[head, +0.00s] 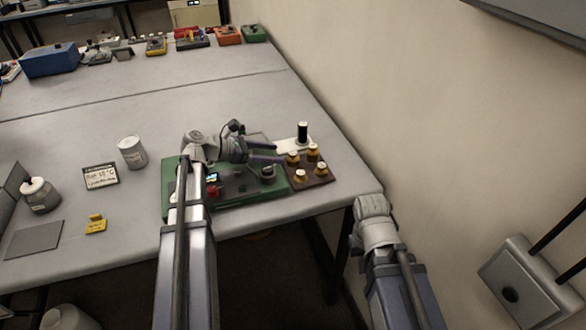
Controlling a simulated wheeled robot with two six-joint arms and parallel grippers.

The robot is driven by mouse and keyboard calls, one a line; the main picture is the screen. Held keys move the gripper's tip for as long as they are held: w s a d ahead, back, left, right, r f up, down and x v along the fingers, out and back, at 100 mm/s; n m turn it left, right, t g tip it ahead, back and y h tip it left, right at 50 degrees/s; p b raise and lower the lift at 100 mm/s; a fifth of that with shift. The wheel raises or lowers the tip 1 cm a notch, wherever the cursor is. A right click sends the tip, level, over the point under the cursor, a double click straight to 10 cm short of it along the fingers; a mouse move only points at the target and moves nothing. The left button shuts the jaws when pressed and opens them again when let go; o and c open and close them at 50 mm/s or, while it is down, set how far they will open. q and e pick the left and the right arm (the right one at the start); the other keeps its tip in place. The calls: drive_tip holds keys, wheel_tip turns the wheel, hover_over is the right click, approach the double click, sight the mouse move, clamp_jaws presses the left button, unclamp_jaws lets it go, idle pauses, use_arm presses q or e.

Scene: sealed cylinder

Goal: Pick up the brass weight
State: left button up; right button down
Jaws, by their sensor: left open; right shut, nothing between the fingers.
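Several small brass-coloured pieces with pale tops stand on a brown block (324,181) near the table's right edge. They look like brass weights, one of them a brass weight (293,158) at the block's left back corner. My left gripper (277,153) is open and empty, with its dark fingers pointing right toward that weight. I cannot tell the height of the fingers above it. My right gripper (373,206) is off the table's right front corner, away from the weights. Its fingers are hidden.
A green base (233,198) with a small display and a dark round part lies under my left gripper. A black cylinder (303,131) stands on a white plate behind the block. The wall is close on the right.

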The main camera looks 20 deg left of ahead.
sight(293, 155)
use_arm(q)
drive_tip(key=shift+w+d+f, duration=0.15)
drive_tip(key=shift+w+d, duration=0.2)
drive_tip(key=shift+d, duration=0.15)
drive_tip(key=b+x, duration=0.2)
drive_tip(key=x, duration=0.3)
drive_tip(key=shift+f, duration=0.15)
drive_tip(key=shift+w+d+f, duration=0.1)
drive_tip(key=shift+w+d, duration=0.2)
drive_tip(key=shift+d, duration=0.15)
drive_tip(key=shift+s, duration=0.1)
clamp_jaws()
